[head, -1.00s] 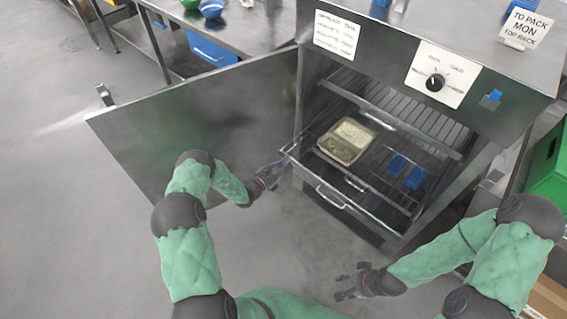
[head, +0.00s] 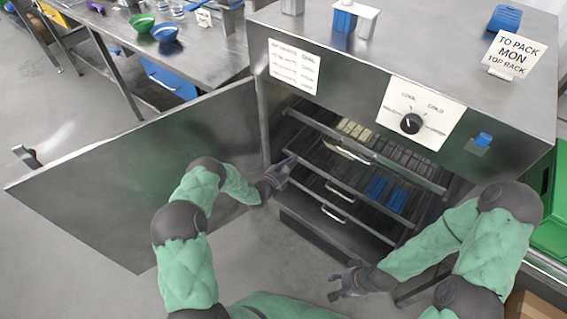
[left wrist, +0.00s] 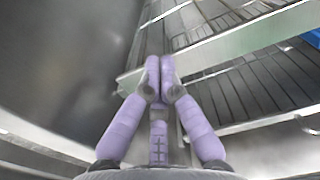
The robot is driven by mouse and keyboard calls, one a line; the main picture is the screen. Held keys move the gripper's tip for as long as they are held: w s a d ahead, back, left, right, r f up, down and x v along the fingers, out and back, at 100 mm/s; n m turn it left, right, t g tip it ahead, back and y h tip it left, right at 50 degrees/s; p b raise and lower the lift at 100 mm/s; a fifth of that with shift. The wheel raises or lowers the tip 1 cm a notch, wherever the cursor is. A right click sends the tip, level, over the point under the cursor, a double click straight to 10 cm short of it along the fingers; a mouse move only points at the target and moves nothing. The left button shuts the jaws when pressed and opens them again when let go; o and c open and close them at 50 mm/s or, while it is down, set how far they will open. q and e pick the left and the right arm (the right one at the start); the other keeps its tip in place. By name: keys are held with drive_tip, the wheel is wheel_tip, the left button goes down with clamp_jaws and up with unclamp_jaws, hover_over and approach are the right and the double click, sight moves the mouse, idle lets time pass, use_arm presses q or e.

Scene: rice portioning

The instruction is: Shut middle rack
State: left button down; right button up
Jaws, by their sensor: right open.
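The oven cabinet (head: 405,100) stands with its door open to the left. Inside are stacked wire racks. The middle rack (head: 352,194) sits below the upper rack's rail (head: 375,157), with two blue items (head: 386,191) in view at its level. Its front rail shows a handle (head: 340,188). My left gripper (head: 288,166) is at the left front end of the racks. In the left wrist view its purple fingers (left wrist: 160,66) are together in front of a rail corner; contact is unclear. My right gripper (head: 340,284) is open and empty, low in front of the cabinet.
The open door (head: 130,180) fills the left side beside my left arm. A pale container (head: 355,128) shows behind the upper rail. A lower handle (head: 333,214) sits below. A green crate (head: 550,235) stands at right. Floor left of the door is clear.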

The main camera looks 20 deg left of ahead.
use_arm(q)
drive_tip(key=shift+x, duration=0.95)
use_arm(e)
drive_tip(key=shift+w+a+f, duration=0.2)
use_arm(q)
drive_tip(key=shift+r, duration=0.25)
drive_tip(key=shift+a, duration=0.1)
